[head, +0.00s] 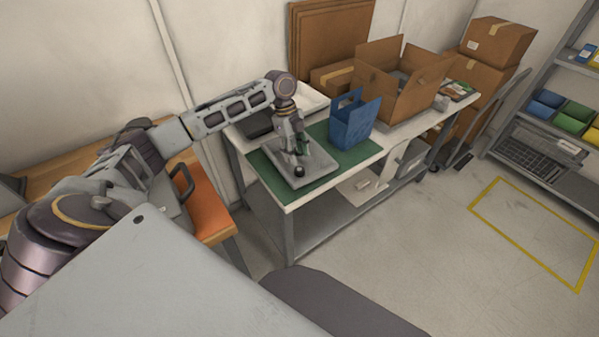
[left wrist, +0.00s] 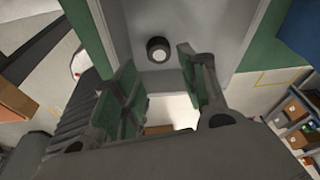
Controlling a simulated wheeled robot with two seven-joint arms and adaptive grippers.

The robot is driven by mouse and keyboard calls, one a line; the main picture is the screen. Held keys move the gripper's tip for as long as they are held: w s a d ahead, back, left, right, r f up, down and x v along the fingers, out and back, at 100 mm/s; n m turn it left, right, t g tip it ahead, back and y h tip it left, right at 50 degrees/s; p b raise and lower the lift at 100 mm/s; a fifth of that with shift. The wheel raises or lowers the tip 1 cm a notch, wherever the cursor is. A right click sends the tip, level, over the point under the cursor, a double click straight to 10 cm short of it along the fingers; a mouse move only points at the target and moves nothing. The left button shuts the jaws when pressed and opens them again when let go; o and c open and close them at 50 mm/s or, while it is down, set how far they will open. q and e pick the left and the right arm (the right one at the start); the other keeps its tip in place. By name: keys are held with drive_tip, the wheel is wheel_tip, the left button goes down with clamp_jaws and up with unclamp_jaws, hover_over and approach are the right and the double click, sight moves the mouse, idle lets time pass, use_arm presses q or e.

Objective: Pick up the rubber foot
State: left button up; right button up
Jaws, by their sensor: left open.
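The rubber foot (head: 299,172) is a small black cylinder standing on a grey metal plate (head: 320,167). In the left wrist view the foot (left wrist: 158,49) shows a pale round centre and lies on the same grey plate (left wrist: 205,20). My left gripper (head: 299,150) points down over the plate, just behind the foot in the head view. In the left wrist view its two green-padded fingers (left wrist: 157,68) are apart with nothing between them. The foot shows just beyond the fingertips, roughly in line with the gap. My right gripper is not in view.
The plate rests on a green mat (head: 262,168) on a white-topped table. A blue bin (head: 352,122) stands right of the plate, with an open cardboard box (head: 400,88) behind it. A pale tray (head: 308,97) lies behind the gripper. The floor at right is clear.

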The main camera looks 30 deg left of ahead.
use_arm(q)
drive_tip(key=shift+d+f, duration=0.15)
drive_tip(key=shift+f, duration=0.35)
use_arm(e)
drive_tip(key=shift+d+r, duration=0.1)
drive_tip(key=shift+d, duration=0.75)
use_arm(q)
drive_tip(key=shift+f, duration=0.15)
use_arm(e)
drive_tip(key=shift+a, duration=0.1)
